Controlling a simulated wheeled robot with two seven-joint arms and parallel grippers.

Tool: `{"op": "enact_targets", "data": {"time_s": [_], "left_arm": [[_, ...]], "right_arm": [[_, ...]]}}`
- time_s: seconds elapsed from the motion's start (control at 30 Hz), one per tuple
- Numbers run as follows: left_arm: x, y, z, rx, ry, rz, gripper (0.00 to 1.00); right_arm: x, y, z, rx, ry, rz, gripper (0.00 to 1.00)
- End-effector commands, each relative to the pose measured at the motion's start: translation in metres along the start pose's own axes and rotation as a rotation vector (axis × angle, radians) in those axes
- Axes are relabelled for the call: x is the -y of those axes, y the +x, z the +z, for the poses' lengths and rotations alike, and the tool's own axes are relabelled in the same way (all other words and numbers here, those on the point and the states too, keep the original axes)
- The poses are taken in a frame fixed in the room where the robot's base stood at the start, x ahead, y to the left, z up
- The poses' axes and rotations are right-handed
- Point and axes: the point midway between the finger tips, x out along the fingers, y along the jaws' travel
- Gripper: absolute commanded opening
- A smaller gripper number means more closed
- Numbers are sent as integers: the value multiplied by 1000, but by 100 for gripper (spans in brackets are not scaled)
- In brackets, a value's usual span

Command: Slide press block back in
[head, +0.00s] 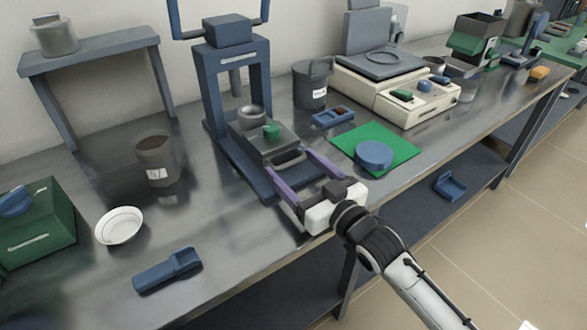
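The blue press (231,75) stands on the steel bench, with an upright frame and a long base plate (243,177). The grey press block (262,140) sits on this base, toward its front end. A round grey piece (252,117) and a green knob (271,131) are on top of the block. A grey loop handle (289,160) is on the block's front face. My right gripper (288,174) is at the front of the block, its purple fingers spread wide near the handle's two ends. Contact cannot be told. My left gripper is out of view.
A green mat (399,151) with a blue round lid (373,155) lies to the right. A dark mug (312,84) and a balance (398,91) stand behind. A brown beaker (154,160), white dish (119,226) and blue scoop (167,271) are to the left.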

Motion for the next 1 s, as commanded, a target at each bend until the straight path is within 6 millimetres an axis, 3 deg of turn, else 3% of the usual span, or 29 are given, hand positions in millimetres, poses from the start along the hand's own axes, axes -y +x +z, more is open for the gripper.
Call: {"op": "enact_targets", "data": {"time_s": [0.43, 0.8, 1.0], "left_arm": [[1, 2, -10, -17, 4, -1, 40], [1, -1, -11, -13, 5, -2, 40], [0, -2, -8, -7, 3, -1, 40]], "right_arm": [[1, -7, 0, 1, 0, -2, 84], [0, -75, 1, 3, 0, -2, 84], [0, -98, 1, 2, 0, -1, 84]]}}
